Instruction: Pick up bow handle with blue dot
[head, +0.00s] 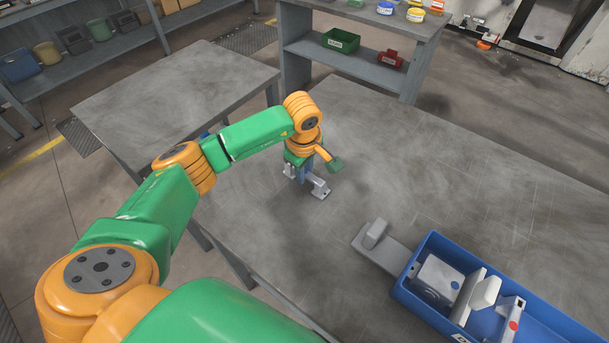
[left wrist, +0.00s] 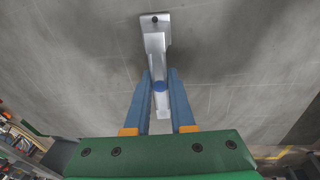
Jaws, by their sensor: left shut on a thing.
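The bow handle with blue dot (left wrist: 155,42) is a silver-grey bar with a foot at its end. It lies between the blue fingers of my left gripper (left wrist: 160,78), which are shut on it. My right gripper is not in view.
A blue crate (head: 437,240) at the lower right holds several metal parts, one with a red dot (head: 513,325). A grey part (head: 377,243) lies beside it. A shelf unit (head: 350,62) stands behind. The tabletop around my left gripper is clear.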

